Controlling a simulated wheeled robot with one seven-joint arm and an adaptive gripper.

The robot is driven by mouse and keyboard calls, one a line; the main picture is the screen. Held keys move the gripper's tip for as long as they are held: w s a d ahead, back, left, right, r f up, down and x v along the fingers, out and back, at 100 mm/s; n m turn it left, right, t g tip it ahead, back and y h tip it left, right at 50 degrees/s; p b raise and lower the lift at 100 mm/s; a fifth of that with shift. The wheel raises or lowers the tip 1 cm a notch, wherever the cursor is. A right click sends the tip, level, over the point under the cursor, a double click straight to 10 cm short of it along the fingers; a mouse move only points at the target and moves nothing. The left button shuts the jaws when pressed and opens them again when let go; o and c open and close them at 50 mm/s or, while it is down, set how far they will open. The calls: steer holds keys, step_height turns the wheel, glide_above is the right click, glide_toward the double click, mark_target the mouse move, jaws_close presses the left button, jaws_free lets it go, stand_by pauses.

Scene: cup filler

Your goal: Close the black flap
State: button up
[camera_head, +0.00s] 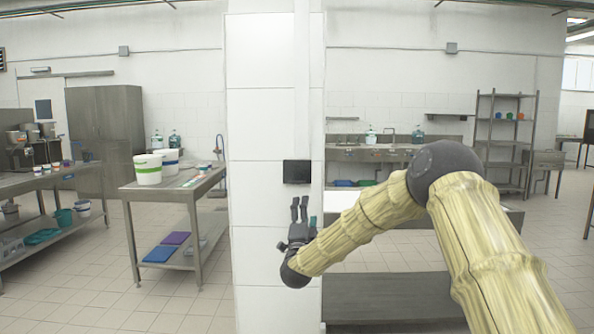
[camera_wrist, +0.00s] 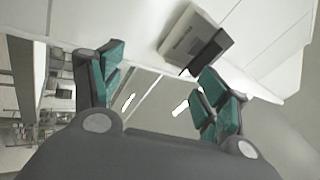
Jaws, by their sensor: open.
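The black flap (camera_head: 297,171) shows as a small dark rectangle on the white pillar in the head view. In the wrist view the black flap (camera_wrist: 207,52) stands out at an angle from a pale wall box (camera_wrist: 188,38), so it looks open. My gripper (camera_head: 299,208) is just below the flap in the head view, fingers pointing up. In the wrist view my gripper (camera_wrist: 164,62) has its teal-padded fingers wide apart with nothing between them. The flap is beyond the fingers, nearer the right one; whether that finger touches it is unclear.
The white pillar (camera_head: 262,130) rises behind my gripper. A steel table (camera_head: 165,193) with white buckets (camera_head: 148,169) stands to its left. A low dark bench surface (camera_head: 385,296) lies at lower right of the pillar. The tiled floor at front left is clear.

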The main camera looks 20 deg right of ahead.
step_height(320, 180, up, 2)
steer(key=s+m+g+p, duration=0.1)
steer(key=m+p, duration=0.2)
steer(key=m, duration=0.1)
steer(key=m+g+y+p, duration=0.3)
steer(key=m+y+p, duration=0.1)
steer(key=m+p, duration=0.95)
glide_toward(297, 182)
steer(key=shift+m, duration=0.95)
steer(key=p+x, duration=0.1)
steer(key=x, duration=0.6)
steer(key=shift+w+d+r+p, duration=0.1)
steer(key=shift+w+p, duration=0.2)
steer(key=shift+w, duration=0.1)
steer(key=shift+x, duration=0.9)
steer(key=c, duration=1.5)
steer(key=shift+o, duration=0.2)
steer(key=shift+f, duration=0.3)
steer(key=shift+f+b, duration=0.15)
steer(key=shift+b, duration=0.85)
